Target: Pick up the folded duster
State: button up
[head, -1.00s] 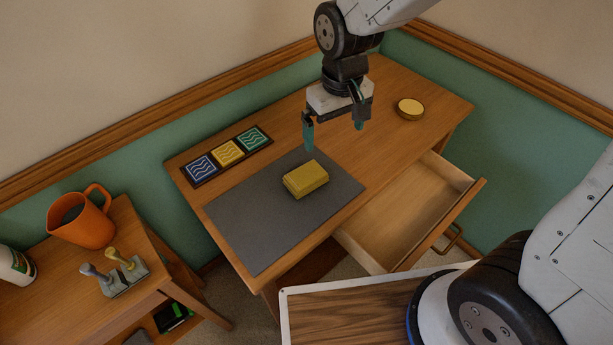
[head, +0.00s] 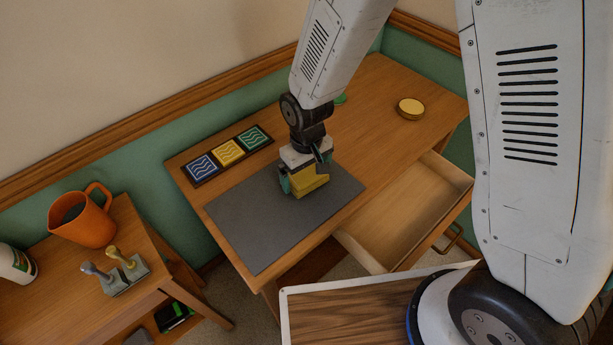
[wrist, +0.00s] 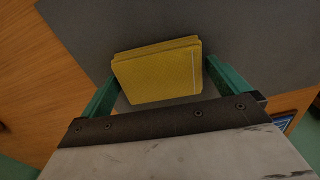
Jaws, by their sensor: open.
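The folded duster (head: 311,188) is a yellow folded block lying on the grey mat (head: 255,222) on the desk. In the head view my gripper (head: 304,183) is down over it and hides part of it. In the wrist view the duster (wrist: 158,71) lies between the two green fingers of my gripper (wrist: 160,88), one on each side. The jaws are open. A narrow gap shows beside the left finger; the right finger is close to the duster's edge, and I cannot tell whether it touches.
A tray of blue, yellow and green wave tiles (head: 229,152) lies behind the mat. A round yellow-topped tin (head: 410,108) sits at the desk's right. An open, empty drawer (head: 405,215) juts from the desk front. A side table at left holds an orange mug (head: 82,218) and two stamps (head: 113,273).

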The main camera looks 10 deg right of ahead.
jog(key=shift+f, duration=0.1)
jog(key=shift+c, duration=0.3)
jog(key=c, duration=0.6)
jog(key=shift+c, duration=0.2)
